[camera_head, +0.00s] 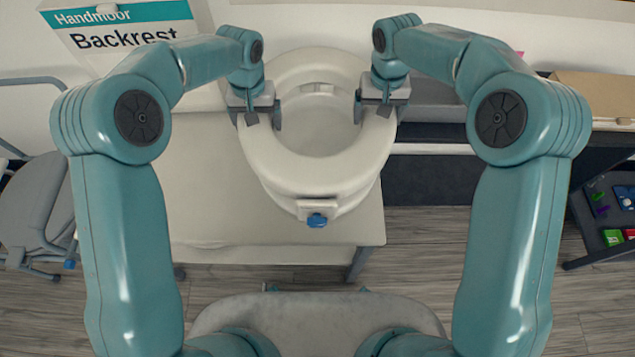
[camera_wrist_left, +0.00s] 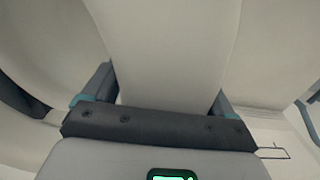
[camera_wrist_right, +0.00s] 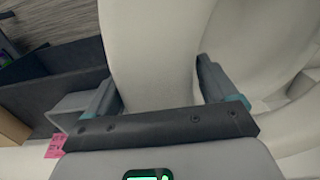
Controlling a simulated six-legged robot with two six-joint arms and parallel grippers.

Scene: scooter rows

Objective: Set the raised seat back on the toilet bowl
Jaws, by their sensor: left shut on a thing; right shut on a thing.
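The raised seat (camera_head: 318,178) is a thick cream ring with a blue knob (camera_head: 317,220) on a bracket at its near side. It is in the middle of the head view, over the cream table top, and I cannot tell whether it touches what is below. My left gripper (camera_head: 262,118) is shut on the ring's left side. My right gripper (camera_head: 372,112) is shut on its right side. In the left wrist view the seat rim (camera_wrist_left: 165,50) runs between the fingers, and in the right wrist view the rim (camera_wrist_right: 150,50) does too. The toilet bowl is not clearly distinguishable under the ring.
A cream table (camera_head: 210,190) stands under and left of the seat. A box marked Backrest (camera_head: 125,38) is at the back left. A grey chair (camera_head: 35,210) is at the far left. A dark shelf with small coloured items (camera_head: 612,237) is at the right.

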